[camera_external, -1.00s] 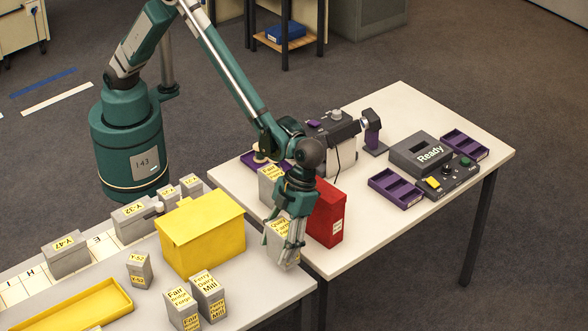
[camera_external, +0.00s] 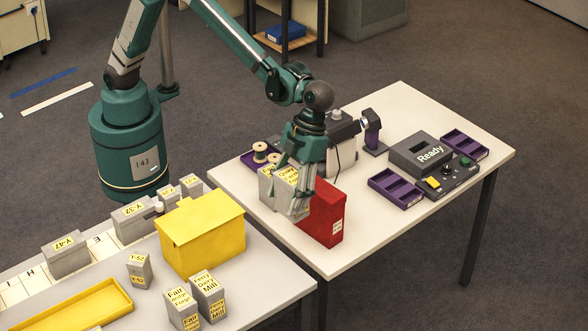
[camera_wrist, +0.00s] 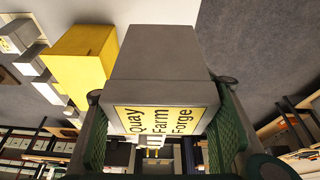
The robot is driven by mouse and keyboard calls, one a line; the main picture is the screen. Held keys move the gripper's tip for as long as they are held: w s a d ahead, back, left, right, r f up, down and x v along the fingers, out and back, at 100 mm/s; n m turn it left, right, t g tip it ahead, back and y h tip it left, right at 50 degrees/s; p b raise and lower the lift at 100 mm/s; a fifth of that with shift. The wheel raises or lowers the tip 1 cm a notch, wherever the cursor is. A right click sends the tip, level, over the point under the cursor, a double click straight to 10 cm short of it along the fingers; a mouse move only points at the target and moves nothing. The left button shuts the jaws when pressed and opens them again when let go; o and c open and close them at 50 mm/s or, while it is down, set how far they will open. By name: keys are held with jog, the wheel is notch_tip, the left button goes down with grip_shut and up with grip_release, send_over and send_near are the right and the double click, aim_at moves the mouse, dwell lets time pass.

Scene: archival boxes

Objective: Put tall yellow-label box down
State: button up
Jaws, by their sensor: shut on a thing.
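My gripper (camera_external: 291,190) is shut on a tall grey box (camera_external: 284,196) with a yellow label. In the wrist view the held box (camera_wrist: 158,75) sits between both green fingers, and its label reads "Quay Farm Forge". The box is upright at the near-left part of the right table (camera_external: 402,92). I cannot tell whether its base touches the table. A red box (camera_external: 327,216) stands just right of my gripper.
Purple trays with spools (camera_external: 260,155) and a machine (camera_external: 340,140) stand behind. A "Ready" console (camera_external: 422,155) and purple trays (camera_external: 396,190) are to the right. The left table holds a yellow box (camera_external: 205,235) and several grey boxes.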

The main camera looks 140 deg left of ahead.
jog(key=s+a, duration=0.2)
jog(key=a, duration=0.4)
jog(key=s+a+n, duration=0.1)
jog(key=s+a, duration=0.1)
jog(key=a, duration=0.3)
jog(key=s+a+n, duration=0.1)
jog(key=s+a, duration=0.1)
jog(key=a, duration=0.4)
jog(key=shift+s+a+t, duration=0.1)
jog(key=shift+a+t, duration=0.25)
jog(key=shift+t, duration=0.05)
jog(key=s+a+n, duration=0.2)
jog(key=s+a, duration=0.5)
jog(key=a, duration=0.5)
notch_tip(320, 180, down, 11)
jog(key=shift+d+t+y, duration=0.15)
jog(key=shift+t+y, duration=0.15)
notch_tip(320, 180, down, 6)
jog(key=shift+f, duration=0.15)
jog(key=shift+f, duration=1.8)
jog(key=shift+f+b, duration=0.2)
jog(key=shift+b, duration=0.2)
